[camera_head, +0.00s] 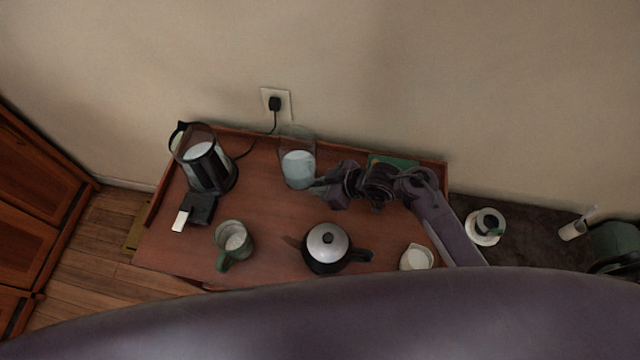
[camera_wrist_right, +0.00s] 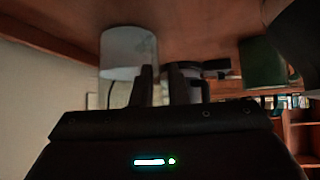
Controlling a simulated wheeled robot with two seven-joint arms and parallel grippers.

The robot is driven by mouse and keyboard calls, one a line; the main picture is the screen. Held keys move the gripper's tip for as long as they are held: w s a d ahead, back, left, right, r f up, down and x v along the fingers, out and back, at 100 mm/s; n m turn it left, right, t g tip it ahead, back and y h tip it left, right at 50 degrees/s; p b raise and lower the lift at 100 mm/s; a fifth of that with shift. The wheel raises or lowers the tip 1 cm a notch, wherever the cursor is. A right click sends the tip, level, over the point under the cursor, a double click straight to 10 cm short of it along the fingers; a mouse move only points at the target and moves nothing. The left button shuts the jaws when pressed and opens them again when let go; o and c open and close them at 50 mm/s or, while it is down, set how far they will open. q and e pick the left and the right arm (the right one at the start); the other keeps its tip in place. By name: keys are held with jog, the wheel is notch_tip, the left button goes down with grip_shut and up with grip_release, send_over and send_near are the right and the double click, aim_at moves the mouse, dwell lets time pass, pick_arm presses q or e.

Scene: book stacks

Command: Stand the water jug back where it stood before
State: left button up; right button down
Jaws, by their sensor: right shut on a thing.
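The water jug (camera_head: 298,168) is clear, with pale bluish water in its lower part. It is upright at the back middle of the wooden tabletop (camera_head: 270,215). I cannot tell whether its base touches the wood. My right gripper (camera_head: 318,187) reaches in from the right and is shut at the jug's right side, apparently on its handle, which is hidden. In the right wrist view the pale jug (camera_wrist_right: 128,52) appears upside down just beyond the fingers (camera_wrist_right: 162,85). My left gripper is not in view.
A kettle (camera_head: 208,170) on a dark base stands at the left. A green mug (camera_head: 234,240), a black teapot with a silver lid (camera_head: 329,240) and a white creamer (camera_head: 416,257) stand along the front. A green box (camera_head: 395,162) lies at the back right. A wall socket (camera_head: 276,101) is behind.

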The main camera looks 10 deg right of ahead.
jog(key=shift+r, duration=0.1)
jog(key=c, duration=1.4)
grip_release()
jog(key=shift+f, duration=0.25)
jog(key=shift+r, duration=0.15)
jog(key=v, duration=1.2)
jog(key=shift+s, duration=0.15)
